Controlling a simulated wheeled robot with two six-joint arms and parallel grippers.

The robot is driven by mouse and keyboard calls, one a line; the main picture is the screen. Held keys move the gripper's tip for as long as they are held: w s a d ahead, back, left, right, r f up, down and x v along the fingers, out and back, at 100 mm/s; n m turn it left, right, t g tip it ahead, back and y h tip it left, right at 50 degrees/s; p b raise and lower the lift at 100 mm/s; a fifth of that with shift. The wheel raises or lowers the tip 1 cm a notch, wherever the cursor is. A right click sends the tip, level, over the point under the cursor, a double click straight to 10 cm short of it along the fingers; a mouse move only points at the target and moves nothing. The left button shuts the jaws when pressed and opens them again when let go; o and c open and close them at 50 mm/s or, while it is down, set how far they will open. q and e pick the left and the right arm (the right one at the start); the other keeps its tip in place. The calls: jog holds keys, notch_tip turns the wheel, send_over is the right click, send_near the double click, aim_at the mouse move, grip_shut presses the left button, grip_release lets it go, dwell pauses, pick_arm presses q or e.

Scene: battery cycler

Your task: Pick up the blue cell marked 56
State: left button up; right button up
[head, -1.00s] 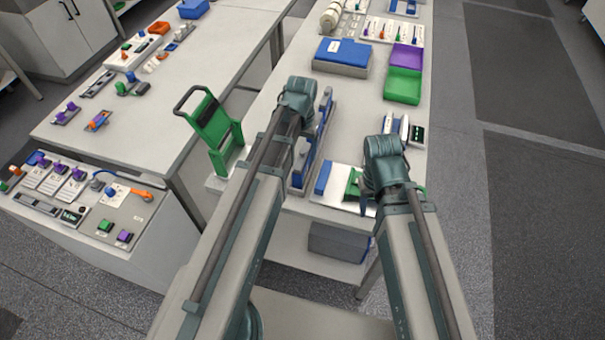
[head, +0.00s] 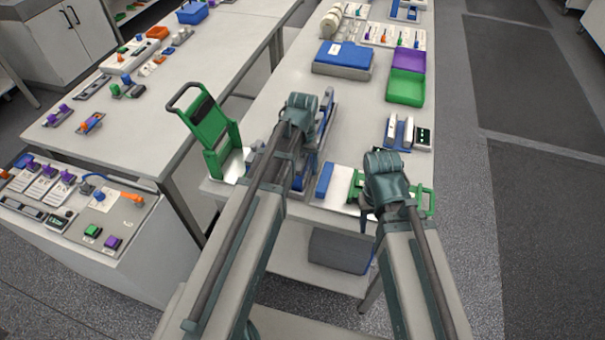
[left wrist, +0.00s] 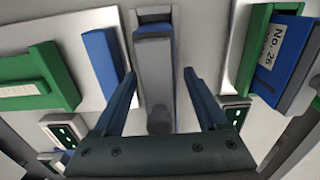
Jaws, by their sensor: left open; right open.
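No label reading 56 is legible in either view. In the left wrist view a blue cell (left wrist: 297,62) at the right carries a label that looks like "No. 26" and sits in a green-edged holder. A plain blue block (left wrist: 101,62) at the left shows no number; it seems to be the blue block (head: 325,181) on the white plate in the head view. My left gripper (left wrist: 162,75) is open, its two blue fingers either side of a grey upright piece (left wrist: 155,70) with blue behind it. Contact cannot be told. My right gripper (head: 365,219) is mostly hidden under its wrist.
A green fixture with a black handle (head: 208,130) stands at the bench's left edge. A blue box (head: 342,57), a purple tray (head: 408,60) and a green tray (head: 405,88) lie farther back. Small blue-white parts (head: 393,132) stand right. Bare bench (head: 345,120) lies between.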

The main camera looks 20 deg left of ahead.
pick_arm(q)
grip_shut()
dwell(0.3)
dwell(1.1)
